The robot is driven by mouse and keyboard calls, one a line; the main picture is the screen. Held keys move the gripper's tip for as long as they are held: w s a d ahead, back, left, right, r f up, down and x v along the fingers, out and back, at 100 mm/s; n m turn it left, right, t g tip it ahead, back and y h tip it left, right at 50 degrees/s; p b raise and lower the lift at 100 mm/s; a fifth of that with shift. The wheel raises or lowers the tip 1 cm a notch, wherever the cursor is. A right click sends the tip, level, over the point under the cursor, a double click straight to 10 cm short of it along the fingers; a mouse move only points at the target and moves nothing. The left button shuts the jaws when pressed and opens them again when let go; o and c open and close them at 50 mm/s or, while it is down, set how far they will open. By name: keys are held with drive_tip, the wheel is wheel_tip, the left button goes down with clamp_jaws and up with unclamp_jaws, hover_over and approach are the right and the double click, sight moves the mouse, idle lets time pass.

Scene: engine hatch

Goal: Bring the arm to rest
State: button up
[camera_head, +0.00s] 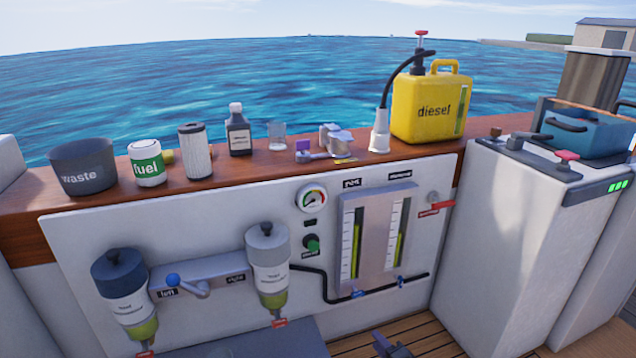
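A small dark grey part, which looks like the end of my gripper (391,346), shows at the bottom edge over the wooden deck. Most of it and the rest of my arm are cut off by the frame. It is low, in front of the white panel (440,185) and apart from the items on the wooden ledge. I see nothing held in it, but its fingers are too small and cropped to judge.
Two filter bowls (124,290) (268,265) jut from the panel. A white cabinet (515,235) stands right. Deck is clear.

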drive_tip(key=s+a+r+n+g+h+p, duration=0.15)
drive_tip(key=s+r+n+g+p, duration=0.25)
drive_tip(key=s+r, duration=0.6)
drive_tip(key=s+a+r+n+g+h+p, duration=0.1)
drive_tip(key=s+r+n+g+h+p, duration=0.3)
drive_tip(key=r, duration=1)
drive_tip(key=s+a+r+n+g+h+p, duration=0.1)
drive_tip(key=s+r+n+g+p, duration=0.35)
drive_tip(key=s+r, duration=0.6)
wheel_tip(320, 180, up, 39)
drive_tip(key=w+p, duration=0.2)
drive_tip(key=p, duration=3.5)
drive_tip(key=shift+p, duration=0.3)
drive_tip(key=shift+m+t, duration=0.25)
drive_tip(key=shift+w+d, duration=0.1)
drive_tip(key=shift+d, duration=0.05)
